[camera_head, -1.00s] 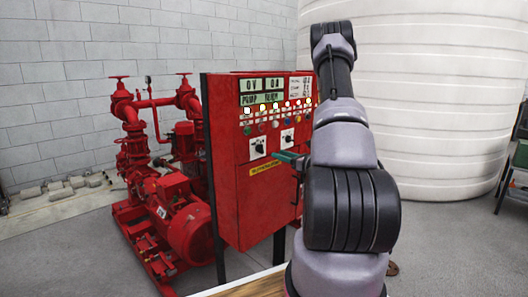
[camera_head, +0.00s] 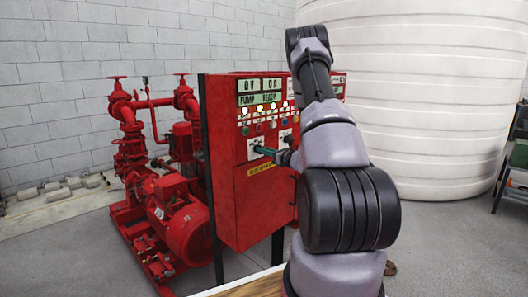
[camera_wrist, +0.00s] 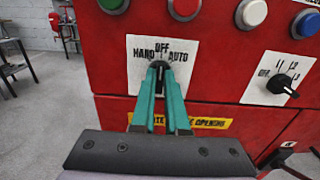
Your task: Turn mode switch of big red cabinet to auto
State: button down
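The big red cabinet (camera_head: 262,200) stands mid-picture in the head view, its front partly hidden by my arm. Its mode switch (camera_wrist: 158,65) is a dark knob on a white plate (camera_wrist: 142,50) marked HAND, OFF and AUTO in the wrist view. My gripper (camera_wrist: 159,71) has two green fingers reaching forward, with their tips at the knob, one on each side. The gap between the fingers is narrow. The tips hide most of the knob, so its pointing and whether the fingers press on it cannot be told. In the head view the gripper (camera_head: 262,151) meets the plate.
A second black knob (camera_wrist: 282,84) sits on a plate to the right. Push buttons, including a red one (camera_wrist: 184,8), run above. A yellow label (camera_wrist: 190,122) lies below. Red pumps (camera_head: 180,215) stand left of the cabinet, and a white tank (camera_head: 430,100) stands behind on the right.

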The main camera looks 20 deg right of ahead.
jog(key=shift+m, duration=0.3)
jog(key=shift+d+f+m, duration=0.1)
jog(key=shift+m, duration=1.95)
jog(key=shift+d+m, duration=0.1)
jog(key=shift+m, duration=1.95)
jog(key=c, duration=0.9)
grip_release()
jog(key=v, duration=1)
jog(key=shift+s+d, duration=0.1)
jog(key=shift+s, duration=0.3)
